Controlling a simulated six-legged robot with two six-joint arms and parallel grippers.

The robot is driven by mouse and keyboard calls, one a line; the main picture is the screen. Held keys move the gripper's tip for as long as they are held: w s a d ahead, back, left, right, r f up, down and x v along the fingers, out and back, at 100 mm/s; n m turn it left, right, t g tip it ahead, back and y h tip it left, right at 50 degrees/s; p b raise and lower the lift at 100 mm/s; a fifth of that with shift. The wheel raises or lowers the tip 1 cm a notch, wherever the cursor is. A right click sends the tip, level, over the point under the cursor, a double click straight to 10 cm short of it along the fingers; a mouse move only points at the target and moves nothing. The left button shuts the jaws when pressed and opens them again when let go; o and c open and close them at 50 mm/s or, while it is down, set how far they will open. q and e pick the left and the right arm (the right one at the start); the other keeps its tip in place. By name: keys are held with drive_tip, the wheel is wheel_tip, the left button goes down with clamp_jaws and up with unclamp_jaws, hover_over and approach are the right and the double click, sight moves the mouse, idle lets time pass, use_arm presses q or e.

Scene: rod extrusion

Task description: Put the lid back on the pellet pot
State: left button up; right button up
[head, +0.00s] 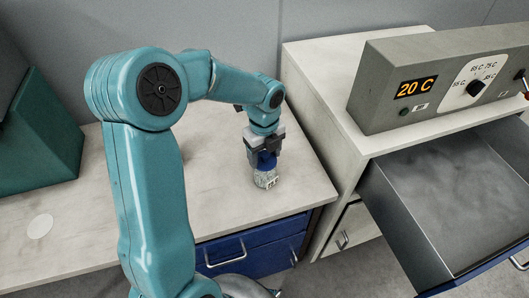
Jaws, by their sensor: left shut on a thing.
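The pellet pot (265,180) is a small, speckled grey pot with a pale label, standing on the pale bench near its right front corner. The blue lid (266,161) is at the pot's mouth, directly above it. I cannot tell whether it rests on the rim or is just over it. My left gripper (265,153) points down over the pot and is shut on the lid; its fingers hide part of the lid. My right gripper is not in view.
A dark green box (38,135) and a flat white disc (40,226) are at the left of the bench. Blue drawers (255,240) are below. At right, a control unit (440,80) reading 20 C stands on a cabinet, above an open, empty-looking metal drawer (400,230).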

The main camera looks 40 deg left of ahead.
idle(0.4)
use_arm(q)
drive_tip(key=o, duration=1.1)
drive_tip(key=shift+o, duration=0.4)
drive_tip(key=shift+r+p, duration=3.15)
drive_tip(key=shift+r, duration=0.35)
clamp_jaws()
